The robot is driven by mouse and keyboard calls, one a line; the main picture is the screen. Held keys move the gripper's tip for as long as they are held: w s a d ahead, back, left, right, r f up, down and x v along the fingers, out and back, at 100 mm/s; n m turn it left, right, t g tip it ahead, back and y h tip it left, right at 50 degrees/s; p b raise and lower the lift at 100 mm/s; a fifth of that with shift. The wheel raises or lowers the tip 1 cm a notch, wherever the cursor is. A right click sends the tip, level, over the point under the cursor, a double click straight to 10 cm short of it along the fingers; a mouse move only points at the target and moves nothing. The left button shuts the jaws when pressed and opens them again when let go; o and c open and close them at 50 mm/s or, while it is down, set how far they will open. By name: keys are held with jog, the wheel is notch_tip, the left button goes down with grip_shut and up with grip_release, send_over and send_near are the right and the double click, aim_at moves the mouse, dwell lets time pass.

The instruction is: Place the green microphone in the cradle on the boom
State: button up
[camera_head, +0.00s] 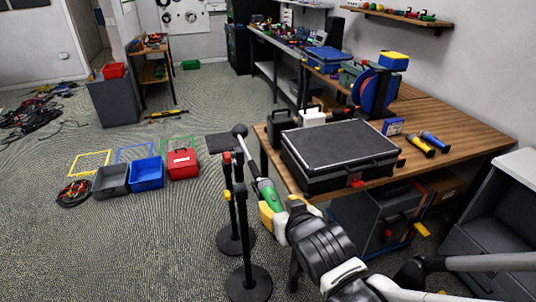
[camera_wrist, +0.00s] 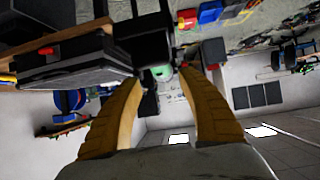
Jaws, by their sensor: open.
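The green microphone (camera_head: 268,192) is slanted at the tip of my gripper (camera_head: 283,208) in the head view, left of the table's front edge. A small green part of it (camera_wrist: 162,73) shows between the fingertips in the wrist view. My gripper (camera_wrist: 160,78) has its yellow fingers apart around that green part; contact cannot be told. A dark rod with a round black end (camera_head: 240,131) runs up-left from the microphone. Two black stands (camera_head: 245,225) rise just left of it. I cannot tell the boom's cradle from the dark parts there, nor whether the microphone rests in it.
A black case (camera_head: 340,148) lies on the wooden table (camera_head: 470,138), with a yellow microphone (camera_head: 420,145) and a blue microphone (camera_head: 434,140) to its right. Grey (camera_head: 111,180), blue (camera_head: 147,173) and red (camera_head: 182,163) boxes stand on the floor at left. Open floor lies left of the stands.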

jog(key=s+d+r+m+g+h+p, duration=0.1)
jog(key=s+d+r+g, duration=0.1)
jog(key=s+d, duration=0.4)
jog(key=s+d+r+m+g+h+p, duration=0.1)
jog(key=s+d+r+g, duration=0.1)
jog(key=s+d, duration=0.4)
jog(key=shift+s+d+r+m+g+h, duration=0.4)
jog(key=shift+d+r, duration=0.1)
jog(key=shift+d, duration=0.65)
